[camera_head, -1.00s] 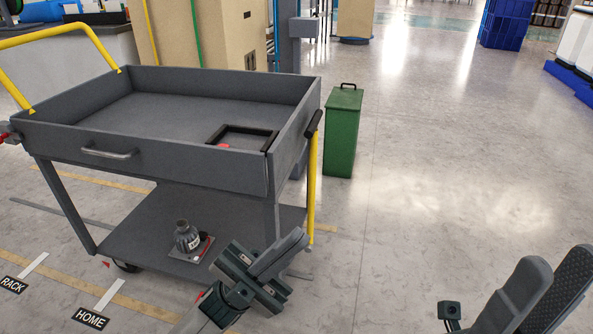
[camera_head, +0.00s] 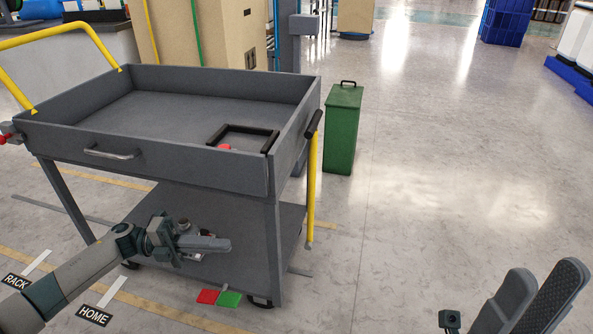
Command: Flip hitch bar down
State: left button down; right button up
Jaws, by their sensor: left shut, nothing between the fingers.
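The yellow hitch bar (camera_head: 312,190) stands upright at the right end of the grey cart (camera_head: 190,171), with a black grip at its top. Its lower end is near the lower shelf's right corner. My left gripper (camera_head: 222,244) is shut and empty, in front of the lower shelf, left of the bar and apart from it. It hides most of the bottle on that shelf. My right gripper (camera_head: 541,285) is open and empty at the bottom right, far from the cart.
A red pedal (camera_head: 208,296) and a green pedal (camera_head: 229,298) show low under the cart. A green bin (camera_head: 343,130) stands behind the cart's right end. HOME (camera_head: 93,315) and RACK (camera_head: 15,281) floor labels lie at left. The floor right of the cart is clear.

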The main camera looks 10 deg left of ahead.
aim_at(310, 132)
jog(key=i, duration=1)
